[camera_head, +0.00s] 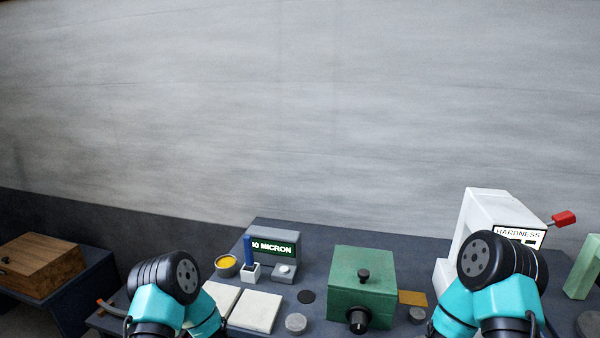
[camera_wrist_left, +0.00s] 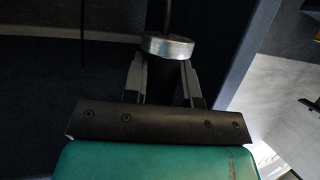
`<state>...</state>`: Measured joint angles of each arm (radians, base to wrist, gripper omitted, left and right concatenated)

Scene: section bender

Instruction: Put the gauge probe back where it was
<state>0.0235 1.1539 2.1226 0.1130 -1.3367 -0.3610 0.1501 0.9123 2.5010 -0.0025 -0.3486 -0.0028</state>
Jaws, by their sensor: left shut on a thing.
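The micron gauge (camera_head: 274,246) is a grey unit with a lit green display. A blue upright stick, which looks like the gauge probe (camera_head: 248,247), stands in a small white holder (camera_head: 251,272) beside it. In the left wrist view my left gripper (camera_wrist_left: 166,82) is shut on a dark-bodied piece with a silver disc (camera_wrist_left: 168,46) and a thin rod beyond it. I cannot tell for sure what this piece is. The head view does not show the left fingers; my left arm is at lower left. My right arm is at lower right, its gripper out of sight.
A green box with knobs (camera_head: 362,284) stands mid-bench, and the white hardness tester (camera_head: 477,222) with a red handle is right. A yellow-filled cup (camera_head: 227,265), pale tiles (camera_head: 255,311) and small discs lie on the bench. A wooden box (camera_head: 40,264) is far left.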

